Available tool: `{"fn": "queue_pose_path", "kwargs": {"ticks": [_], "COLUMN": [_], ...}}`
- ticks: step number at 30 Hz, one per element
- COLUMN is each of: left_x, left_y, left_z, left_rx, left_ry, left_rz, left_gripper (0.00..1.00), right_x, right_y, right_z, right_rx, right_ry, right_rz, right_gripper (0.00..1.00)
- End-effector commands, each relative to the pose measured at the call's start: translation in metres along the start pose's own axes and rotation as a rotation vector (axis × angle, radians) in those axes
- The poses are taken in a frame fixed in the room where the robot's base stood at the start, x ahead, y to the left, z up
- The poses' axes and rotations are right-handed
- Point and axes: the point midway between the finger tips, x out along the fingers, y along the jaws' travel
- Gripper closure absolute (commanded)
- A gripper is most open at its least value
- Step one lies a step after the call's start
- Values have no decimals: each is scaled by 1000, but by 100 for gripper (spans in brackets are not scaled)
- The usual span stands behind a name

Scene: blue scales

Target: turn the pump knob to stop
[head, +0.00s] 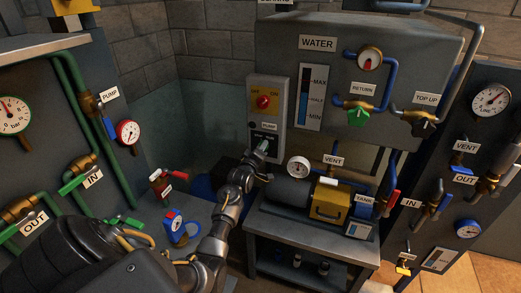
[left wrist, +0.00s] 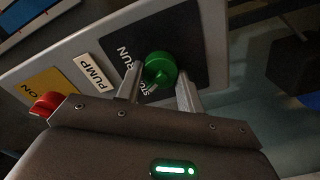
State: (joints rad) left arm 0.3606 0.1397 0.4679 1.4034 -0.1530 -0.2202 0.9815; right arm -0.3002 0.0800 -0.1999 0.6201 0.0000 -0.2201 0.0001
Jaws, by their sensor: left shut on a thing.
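The pump control box (head: 282,93) hangs on the wall in the middle of the head view. Its black plate lettered STOP and RUN (left wrist: 195,32) carries a green pump knob (left wrist: 160,68), with the PUMP label (left wrist: 90,72) beside the plate. My left gripper (head: 262,149) is at this lower plate. In the left wrist view its two fingers (left wrist: 158,82) stand on either side of the green knob and are shut on it. The fingers cover part of the STOP lettering. I cannot tell which way the knob points. My right gripper is not in view.
A red knob (head: 263,102) sits on a yellow plate above the green one, close to my left gripper in the wrist view (left wrist: 45,103). The water tank (head: 410,60) is to the right. A bench (head: 310,245) with a vent pump stands below.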

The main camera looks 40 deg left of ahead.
Motion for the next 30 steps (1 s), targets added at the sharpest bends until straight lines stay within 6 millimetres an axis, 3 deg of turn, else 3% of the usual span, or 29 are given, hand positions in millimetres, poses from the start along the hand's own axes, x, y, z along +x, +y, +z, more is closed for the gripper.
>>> {"fn": "queue_pose_path", "kwargs": {"ticks": [12,13,17,26,30], "left_x": [0,0,0,-1,-11], "left_y": [0,0,0,0,-2], "left_z": [0,0,0,0,1], "left_rx": [-8,-8,-7,-6,-5], "left_ry": [1,1,1,1,1], "left_rz": [0,0,0,0,1], "left_gripper": [85,59,42,41,41], "right_x": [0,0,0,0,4], "right_y": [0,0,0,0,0], "right_z": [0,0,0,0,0], "right_rx": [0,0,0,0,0], "right_ry": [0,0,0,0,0], "right_rz": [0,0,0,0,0], "right_gripper": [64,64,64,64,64]}}
